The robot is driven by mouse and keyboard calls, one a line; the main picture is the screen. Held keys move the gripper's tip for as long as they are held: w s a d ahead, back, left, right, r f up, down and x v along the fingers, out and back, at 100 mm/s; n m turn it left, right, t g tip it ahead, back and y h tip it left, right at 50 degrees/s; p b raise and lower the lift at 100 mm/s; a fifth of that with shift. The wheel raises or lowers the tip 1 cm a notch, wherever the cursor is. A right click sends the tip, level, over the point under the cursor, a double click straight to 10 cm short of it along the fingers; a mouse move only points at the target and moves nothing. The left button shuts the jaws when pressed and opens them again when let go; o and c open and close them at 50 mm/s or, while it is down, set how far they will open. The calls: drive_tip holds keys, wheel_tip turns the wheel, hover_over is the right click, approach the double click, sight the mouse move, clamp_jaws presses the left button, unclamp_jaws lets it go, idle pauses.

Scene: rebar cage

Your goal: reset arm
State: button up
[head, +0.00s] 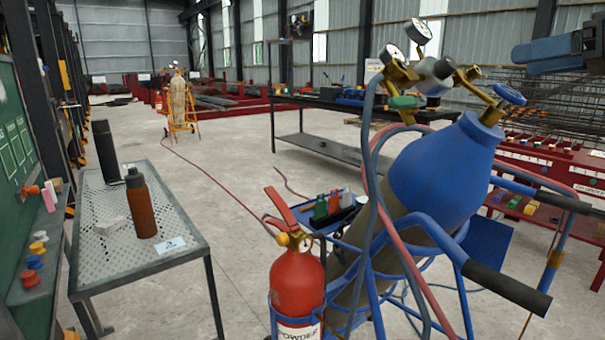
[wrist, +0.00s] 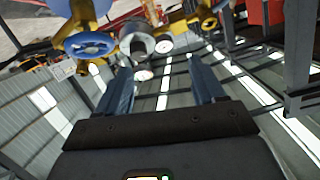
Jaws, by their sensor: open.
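My gripper (head: 520,57) is at the upper right of the head view, its blue fingers pointing left. In the wrist view its two fingers (wrist: 160,68) stand apart with nothing between them. The blue gas cylinder (head: 440,165) leans in its cart below and left of the gripper. Its brass regulator (head: 436,72) has gauges and a blue handwheel (head: 509,93). In the wrist view the handwheel (wrist: 88,45) and regulator lie beyond the fingertips, at the top, seemingly apart from them.
A red fire extinguisher (head: 297,280) hangs on the cart's front. A perforated metal table (head: 180,215) with a brown bottle (head: 141,205) stands left. A dark workbench (head: 330,150) and red racks (head: 545,155) stand behind. The concrete floor (head: 220,150) between table and workbench is mostly clear, crossed by a red hose.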

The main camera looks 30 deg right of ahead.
drive_tip(key=w+a+f+m+t+h+p, duration=0.1)
drive_tip(key=w+a+f+m+t, duration=0.2)
drive_tip(key=f, duration=0.4)
drive_tip(key=w+a+f+m+h+p, duration=0.1)
drive_tip(key=w+a+f+m+p, duration=0.15)
drive_tip(key=w+a+f, duration=0.45)
drive_tip(key=s+a+f+m+g+h+p, duration=0.1)
drive_tip(key=s+a+f, duration=0.2)
drive_tip(key=a+f, duration=0.3)
drive_tip(key=s+a+f+m+h, duration=0.15)
drive_tip(key=a+f, duration=0.25)
drive_tip(key=f, duration=0.4)
drive_tip(key=s+a+f+n+g+p, duration=0.1)
drive_tip(key=s+a+f, duration=0.35)
drive_tip(key=s, duration=0.35)
drive_tip(key=s+a+f+n+g+p, duration=0.1)
drive_tip(key=s+a+f+p, duration=0.15)
drive_tip(key=s+a, duration=0.45)
drive_tip(key=s+a+r+n+y, duration=0.1)
drive_tip(key=s+n, duration=0.2)
drive_tip(key=s, duration=0.5)
drive_tip(key=s+a+r+n+y+p, duration=0.1)
drive_tip(key=s+n, duration=0.3)
drive_tip(key=s, duration=0.5)
drive_tip(key=shift+a+r+g+y, duration=0.3)
drive_tip(key=shift+r+g+y, duration=0.15)
drive_tip(key=shift+r, duration=0.1)
